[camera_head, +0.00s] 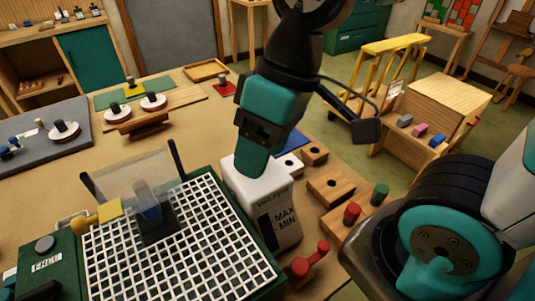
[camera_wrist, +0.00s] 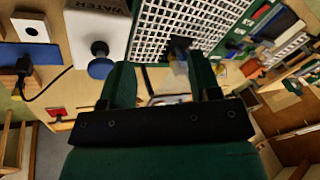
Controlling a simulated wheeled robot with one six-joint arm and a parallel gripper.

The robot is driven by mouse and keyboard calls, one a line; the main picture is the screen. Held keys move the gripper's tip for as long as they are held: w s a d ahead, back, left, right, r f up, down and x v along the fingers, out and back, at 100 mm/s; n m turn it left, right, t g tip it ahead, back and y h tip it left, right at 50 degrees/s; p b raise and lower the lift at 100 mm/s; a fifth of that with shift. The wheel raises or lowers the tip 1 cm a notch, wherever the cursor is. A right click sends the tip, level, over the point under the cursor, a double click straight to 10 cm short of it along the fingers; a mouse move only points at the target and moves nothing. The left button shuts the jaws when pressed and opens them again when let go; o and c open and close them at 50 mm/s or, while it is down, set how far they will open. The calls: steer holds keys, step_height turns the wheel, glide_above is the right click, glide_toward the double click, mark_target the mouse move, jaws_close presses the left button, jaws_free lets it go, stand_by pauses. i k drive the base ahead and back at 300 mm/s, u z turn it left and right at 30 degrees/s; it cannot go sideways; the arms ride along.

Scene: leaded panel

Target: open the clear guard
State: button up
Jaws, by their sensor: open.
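The clear guard looks like a wide see-through panel (camera_head: 128,176) between two dark side arms, tilted up at the back edge of the white grid top (camera_head: 195,245) of the green machine (camera_head: 62,265). A smaller clear piece (camera_head: 148,203) stands on a black block (camera_head: 157,229) on the grid; I cannot tell for sure which is the guard. In the wrist view the small clear piece (camera_wrist: 178,72) shows beside the black block, between my fingers. My gripper (camera_head: 250,168) is open and empty, right of the grid; its fingers (camera_wrist: 160,68) point down at the bench.
A white water container (camera_head: 262,203) stands against the grid's right side, under my gripper in the head view. Its blue knob (camera_wrist: 101,68) is close to one finger in the wrist view. Wooden blocks (camera_head: 331,187) stand to the right.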

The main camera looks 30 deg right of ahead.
mark_target(109, 211)
steer(key=z, duration=1.65)
steer(key=k, duration=1.15)
steer(key=u, duration=1.75)
steer(key=i, duration=0.5)
steer(key=z, duration=0.05)
